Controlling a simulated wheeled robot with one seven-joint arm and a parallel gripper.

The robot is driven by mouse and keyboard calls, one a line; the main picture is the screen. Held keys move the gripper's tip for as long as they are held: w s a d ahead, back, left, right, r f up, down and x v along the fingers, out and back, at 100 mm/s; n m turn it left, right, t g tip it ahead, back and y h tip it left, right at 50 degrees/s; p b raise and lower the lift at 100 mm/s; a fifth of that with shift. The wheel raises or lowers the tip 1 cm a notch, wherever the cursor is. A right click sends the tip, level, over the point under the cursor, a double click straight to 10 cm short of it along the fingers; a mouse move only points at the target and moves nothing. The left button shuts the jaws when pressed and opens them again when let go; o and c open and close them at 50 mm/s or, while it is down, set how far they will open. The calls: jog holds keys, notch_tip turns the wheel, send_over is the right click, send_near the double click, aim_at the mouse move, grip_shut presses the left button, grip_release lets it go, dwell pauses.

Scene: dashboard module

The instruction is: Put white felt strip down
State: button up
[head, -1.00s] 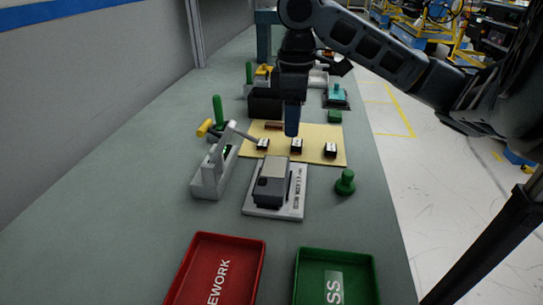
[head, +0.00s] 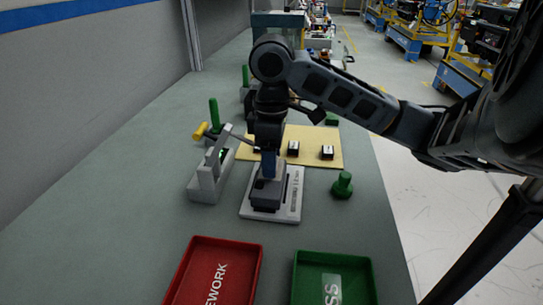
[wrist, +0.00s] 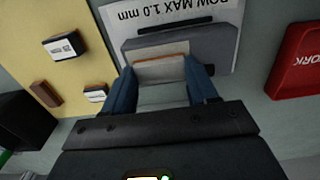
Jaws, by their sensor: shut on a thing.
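My gripper (head: 268,176) points down over the grey gauge block (head: 265,200), which stands on a white printed plate (head: 291,205). In the wrist view, its two blue fingers are shut on the pale white felt strip (wrist: 161,72), which has an orange-brown line along its far edge. The strip lies close to the grey block (wrist: 185,45), beside the printing "BOW MAX 1.0 mm". I cannot tell whether the strip touches the block. In the head view, the strip is hidden by my gripper.
A grey toggle clamp (head: 205,182) stands just left of the plate, and a green knob (head: 342,185) to its right. The yellow mat (head: 322,157) behind carries small black blocks (head: 327,152). Red (head: 215,275) and green (head: 333,285) trays lie in front.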

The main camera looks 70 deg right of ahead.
jog(key=shift+f, duration=0.1)
jog(key=o, duration=1.1)
notch_tip(320, 180, up, 12)
jog(key=shift+r+p, duration=0.15)
jog(key=shift+p, duration=0.8)
